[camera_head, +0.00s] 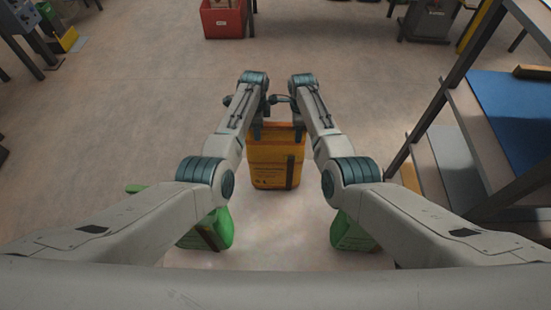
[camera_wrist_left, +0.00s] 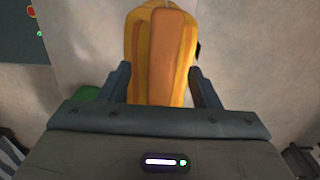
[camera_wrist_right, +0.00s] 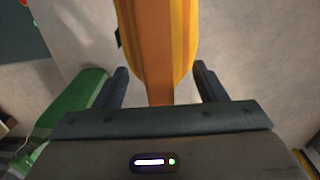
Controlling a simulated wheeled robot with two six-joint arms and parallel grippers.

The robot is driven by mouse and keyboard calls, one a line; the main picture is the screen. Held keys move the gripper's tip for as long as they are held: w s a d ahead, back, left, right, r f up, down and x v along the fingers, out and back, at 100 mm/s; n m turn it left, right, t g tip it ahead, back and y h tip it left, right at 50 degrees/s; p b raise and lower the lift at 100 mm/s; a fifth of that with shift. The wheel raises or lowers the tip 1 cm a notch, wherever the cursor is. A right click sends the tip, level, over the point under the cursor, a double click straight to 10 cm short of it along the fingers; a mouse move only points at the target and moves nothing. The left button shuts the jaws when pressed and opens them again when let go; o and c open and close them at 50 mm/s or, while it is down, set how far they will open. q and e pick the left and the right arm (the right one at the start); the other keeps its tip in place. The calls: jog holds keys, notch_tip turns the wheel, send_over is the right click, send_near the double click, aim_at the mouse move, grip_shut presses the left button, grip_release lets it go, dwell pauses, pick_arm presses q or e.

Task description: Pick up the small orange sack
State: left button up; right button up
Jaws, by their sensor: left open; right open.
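In the left wrist view the sack (camera_wrist_left: 160,55) lies between the open fingers (camera_wrist_left: 160,85). In the right wrist view the sack (camera_wrist_right: 160,50) also reaches between the open fingers (camera_wrist_right: 163,88). I cannot tell whether any finger touches it. My forearms hide part of its top edges.
A shelf rack with a blue surface (camera_head: 510,110) is at the right. A red crate (camera_head: 222,20) stands at the back. The floor beyond the sack is clear.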

pick_arm(q)
jog(key=c, duration=1)
pick_arm(e)
jog(key=c, duration=1.1)
pick_arm(q)
grip_shut()
pick_arm(e)
grip_shut()
pick_arm(q)
jog(key=shift+r, duration=0.25)
pick_arm(e)
jog(key=shift+r, duration=0.2)
